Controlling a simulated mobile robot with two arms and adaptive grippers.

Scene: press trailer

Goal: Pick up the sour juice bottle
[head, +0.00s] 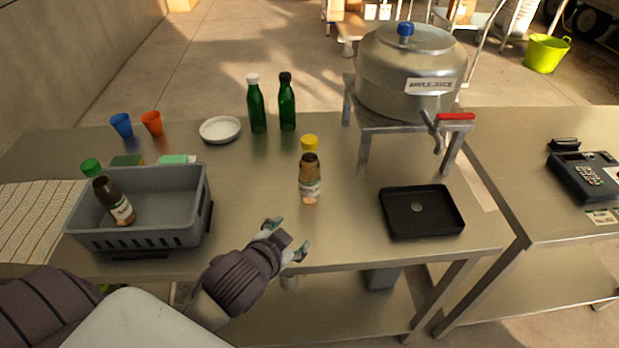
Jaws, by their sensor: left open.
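Several bottles are in view, but their labels are too small to read, so I cannot tell which is the sour juice bottle. Another brown bottle (115,203) leans in the grey crate (150,238). Two green bottles stand behind, one white-capped (256,108) and one black-capped (287,106). My left gripper (288,238) is open and empty near the front edge, short of the central brown bottle.
A steel juice tank (390,72) on a stand is at the back right, with a black tray (421,225) in front. A white plate (220,131), blue cup (121,125) and orange cup (152,123) sit back left.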

